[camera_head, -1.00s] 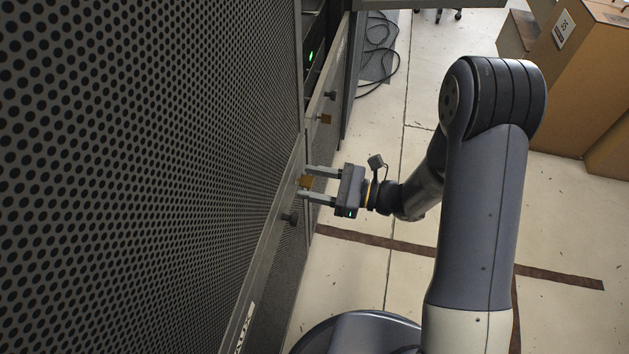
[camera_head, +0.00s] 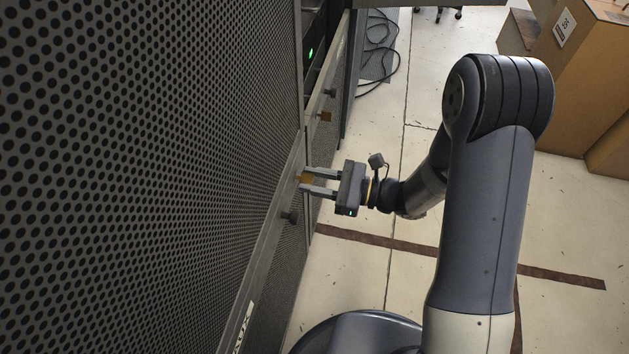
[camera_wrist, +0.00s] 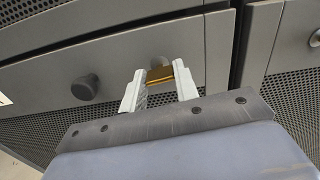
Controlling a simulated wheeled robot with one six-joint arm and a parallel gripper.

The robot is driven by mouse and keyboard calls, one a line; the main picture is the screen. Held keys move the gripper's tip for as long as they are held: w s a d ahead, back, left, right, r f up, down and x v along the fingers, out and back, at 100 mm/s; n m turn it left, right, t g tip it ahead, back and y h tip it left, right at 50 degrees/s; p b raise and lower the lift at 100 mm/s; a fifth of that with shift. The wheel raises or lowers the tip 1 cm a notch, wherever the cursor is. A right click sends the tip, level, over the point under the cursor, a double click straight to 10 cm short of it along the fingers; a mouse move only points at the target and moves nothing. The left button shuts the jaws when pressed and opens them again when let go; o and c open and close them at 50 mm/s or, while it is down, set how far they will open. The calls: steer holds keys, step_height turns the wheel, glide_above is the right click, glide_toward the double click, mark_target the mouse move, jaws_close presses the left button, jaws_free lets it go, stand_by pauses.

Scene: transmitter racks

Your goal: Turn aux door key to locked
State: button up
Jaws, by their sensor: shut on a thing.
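The brass aux door key (camera_head: 307,177) sticks out from the edge strip of the perforated aux door (camera_head: 150,150). In the wrist view the key (camera_wrist: 160,74) shows as a gold block between the fingertips, its broad face lying roughly level across the picture. My gripper (camera_head: 309,181) is shut on the key, with one finger on each side; it also shows in the wrist view (camera_wrist: 160,80). The lock behind the key is mostly hidden. A dark round knob (camera_wrist: 85,87) is on the same strip, left of the key in the wrist view.
Another brass key (camera_head: 325,117) and a knob are on the neighbouring door farther back. Cardboard boxes (camera_head: 575,80) stand at the upper right. Black cables (camera_head: 378,45) lie on the floor behind. The floor right of the door is mostly clear.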

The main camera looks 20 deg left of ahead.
steer(key=n+b, duration=0.1)
steer(key=b, duration=0.1)
steer(key=n+b, duration=0.4)
steer(key=shift+f, duration=0.3)
steer(key=n+b, duration=0.4)
steer(key=b, duration=0.2)
steer(key=shift+n, duration=0.3)
steer(key=n+b, duration=0.4)
steer(key=b, duration=0.2)
steer(key=n+b, duration=0.3)
steer(key=b, duration=0.1)
steer(key=shift+r, duration=0.2)
steer(key=shift+r+n, duration=0.1)
steer(key=shift+n, duration=0.2)
steer(key=o, duration=1)
